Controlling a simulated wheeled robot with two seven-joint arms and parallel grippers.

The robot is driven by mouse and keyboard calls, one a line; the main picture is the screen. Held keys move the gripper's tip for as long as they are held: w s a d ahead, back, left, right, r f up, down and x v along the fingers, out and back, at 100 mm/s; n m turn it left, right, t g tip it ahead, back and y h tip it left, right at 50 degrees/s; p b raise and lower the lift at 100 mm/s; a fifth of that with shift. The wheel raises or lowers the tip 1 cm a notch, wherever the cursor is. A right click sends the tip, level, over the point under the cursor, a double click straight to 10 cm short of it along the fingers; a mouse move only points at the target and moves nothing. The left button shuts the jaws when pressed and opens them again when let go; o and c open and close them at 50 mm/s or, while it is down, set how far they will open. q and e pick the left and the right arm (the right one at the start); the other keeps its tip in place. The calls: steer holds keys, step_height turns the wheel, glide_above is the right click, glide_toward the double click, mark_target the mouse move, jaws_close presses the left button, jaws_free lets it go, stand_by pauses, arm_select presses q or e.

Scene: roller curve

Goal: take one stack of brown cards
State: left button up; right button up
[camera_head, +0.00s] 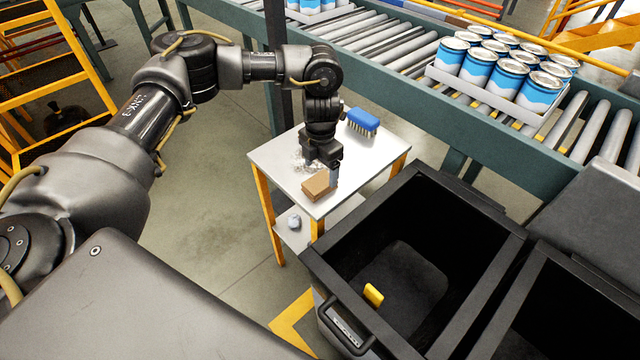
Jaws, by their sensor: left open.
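A small stack of brown cards (316,186) lies on the white top of a small side table (285,158), near its front corner. My left gripper (328,178) reaches down over the table from the left, pointing downward at the stack. It is open, with one finger showing beside the right end of the stack; the other finger is hard to make out. I cannot tell whether the fingers touch the cards. My right gripper is not in view.
A blue brush (362,122) and some whitish debris (303,163) are on the table top. A black bin (425,215) holding a yellow object (373,294) stands right of the table. Behind runs a roller conveyor (350,50) with a tray of blue-white cans (500,75).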

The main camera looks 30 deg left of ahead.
mark_target(319, 182)
arm_select(q)
steer(key=shift+s+f+p, duration=0.15)
steer(key=shift+f+p, duration=0.25)
steer(key=shift+f, duration=0.05)
step_height(319, 182, down, 4)
steer(key=shift+f+p, duration=0.15)
steer(key=shift+p, duration=0.35)
steer(key=shift+c, duration=0.5)
steer(key=shift+a, duration=0.1)
steer(key=c, duration=1)
